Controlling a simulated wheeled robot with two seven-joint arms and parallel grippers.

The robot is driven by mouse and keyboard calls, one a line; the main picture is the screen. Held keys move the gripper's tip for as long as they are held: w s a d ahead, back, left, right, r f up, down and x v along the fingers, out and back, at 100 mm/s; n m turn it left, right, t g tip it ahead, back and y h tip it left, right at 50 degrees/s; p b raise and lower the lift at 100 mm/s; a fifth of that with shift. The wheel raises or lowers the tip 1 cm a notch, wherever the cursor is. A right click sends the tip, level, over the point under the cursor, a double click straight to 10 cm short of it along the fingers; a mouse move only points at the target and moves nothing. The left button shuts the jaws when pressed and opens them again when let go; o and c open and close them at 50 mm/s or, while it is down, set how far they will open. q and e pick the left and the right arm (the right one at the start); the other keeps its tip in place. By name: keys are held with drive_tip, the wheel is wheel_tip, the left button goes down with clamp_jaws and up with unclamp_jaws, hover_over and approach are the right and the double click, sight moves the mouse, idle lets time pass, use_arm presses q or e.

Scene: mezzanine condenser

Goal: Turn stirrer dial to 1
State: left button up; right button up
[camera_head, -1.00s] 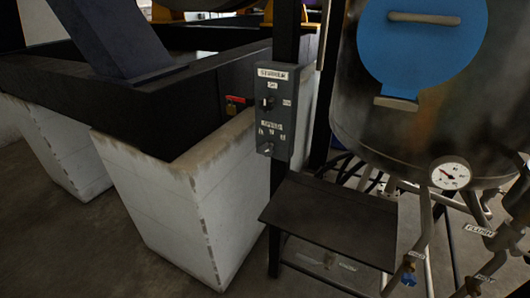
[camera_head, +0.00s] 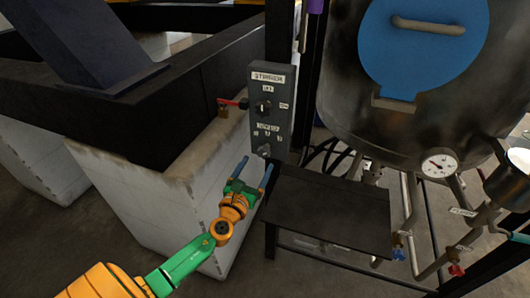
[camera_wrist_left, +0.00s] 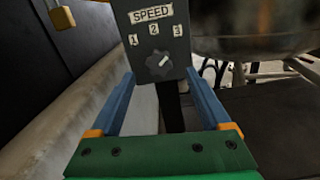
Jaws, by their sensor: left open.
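The grey stirrer panel (camera_head: 272,85) is mounted on a dark post in the head view. Its lower knob, the speed dial (camera_head: 264,150), sits near the panel's bottom edge. In the left wrist view the dark round dial (camera_wrist_left: 159,67) is below the SPEED label and the marks 1, 2 and 3. Its pale pointer line slants up and right, toward the 3 side. My left gripper (camera_head: 255,169) is open and empty, just below and in front of the dial. In the wrist view its blue fingers reach up on either side below the dial, not closed on it.
An upper knob (camera_head: 264,106) is on the same panel. A padlock (camera_wrist_left: 62,16) hangs left of the panel. A dark shelf (camera_head: 330,212) stands right of my gripper, and a pale concrete block (camera_head: 150,200) is left of it. A metal vessel with a gauge (camera_head: 438,165) is at right.

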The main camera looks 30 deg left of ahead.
sight(262, 155)
use_arm(q)
drive_tip(key=x, duration=0.5)
drive_tip(key=shift+a+f+b, duration=0.15)
drive_tip(key=shift+f+b, duration=0.1)
drive_tip(key=shift+b, duration=0.15)
drive_tip(key=shift+s+r, duration=0.1)
drive_tip(key=shift+c, duration=0.5)
clamp_jaws()
